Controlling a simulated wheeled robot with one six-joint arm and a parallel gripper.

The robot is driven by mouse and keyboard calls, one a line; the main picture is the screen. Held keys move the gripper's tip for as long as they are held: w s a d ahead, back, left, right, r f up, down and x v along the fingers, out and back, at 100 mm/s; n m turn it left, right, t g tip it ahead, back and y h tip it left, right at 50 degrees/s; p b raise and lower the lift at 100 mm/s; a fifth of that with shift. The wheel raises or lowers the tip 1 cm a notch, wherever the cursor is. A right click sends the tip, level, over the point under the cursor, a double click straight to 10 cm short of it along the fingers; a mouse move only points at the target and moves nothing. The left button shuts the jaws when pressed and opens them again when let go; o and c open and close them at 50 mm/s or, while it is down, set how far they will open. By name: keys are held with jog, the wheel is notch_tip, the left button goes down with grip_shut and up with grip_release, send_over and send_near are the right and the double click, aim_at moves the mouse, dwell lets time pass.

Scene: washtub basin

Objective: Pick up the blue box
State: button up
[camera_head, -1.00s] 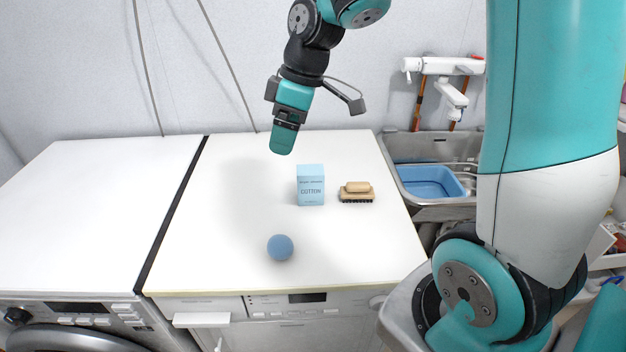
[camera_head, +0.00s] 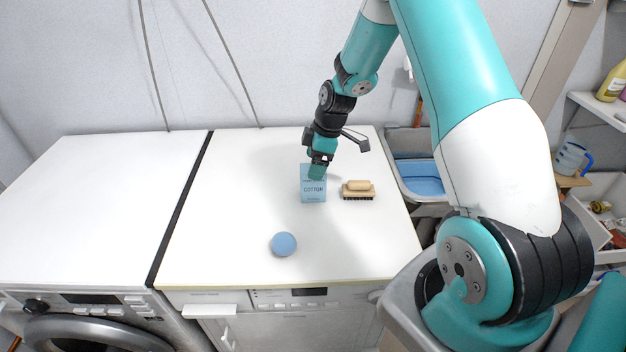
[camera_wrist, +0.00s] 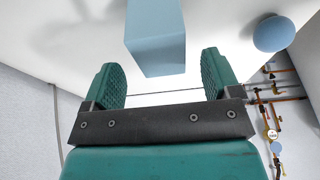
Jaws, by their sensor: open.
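The light blue box (camera_head: 313,192), labelled COTTON, stands upright on the white machine top. My gripper (camera_head: 317,172) is at the box's upper part in the head view and covers some of its top. In the wrist view the gripper (camera_wrist: 162,82) is open, with one green finger on each side. The box (camera_wrist: 156,35) shows just beyond the fingertips, roughly in line with the gap between them. No finger is seen touching it.
A wooden brush (camera_head: 357,190) lies close to the right of the box. A blue ball (camera_head: 283,244) lies nearer the front edge; it also shows in the wrist view (camera_wrist: 273,33). A sink with a blue basin (camera_head: 420,178) is at the right. The left machine top (camera_head: 95,210) is clear.

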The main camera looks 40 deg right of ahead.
aim_at(313, 183)
jog(key=shift+p+x, duration=1.25)
jog(key=shift+x, duration=1.5)
jog(key=shift+s+d, duration=0.1)
jog(key=shift+s, duration=0.1)
jog(key=shift+c, duration=0.2)
jog(key=c, duration=1)
jog(key=shift+c, duration=0.5)
jog(key=shift+r, duration=0.1)
